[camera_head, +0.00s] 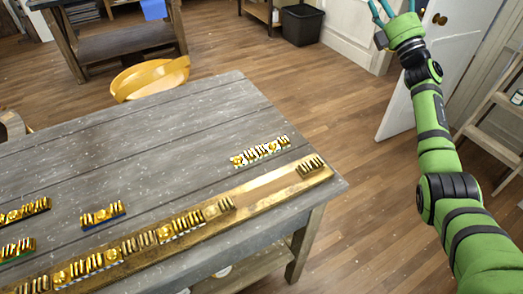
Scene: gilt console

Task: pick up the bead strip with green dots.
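Several short gilt bead strips lie on the grey table. One at the left edge (17,250) has a green lower edge. One near the table's right end (260,152) shows white and some greenish marks along its lower edge. One (102,215) has a blue edge, and another (24,212) is at the far left. The dots are too small to tell which strip bears green ones. My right gripper (394,8) is at the top right, off the table, with its fingers spread and empty; the tips are partly cut off. My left gripper is not in view.
A long gilt rail (270,187) along the table's front edge holds several bead pieces, with a bare stretch toward its right end. The middle of the grey table (170,140) is clear. A yellow chair (150,78) stands behind it; a stepladder (490,130) stands at right.

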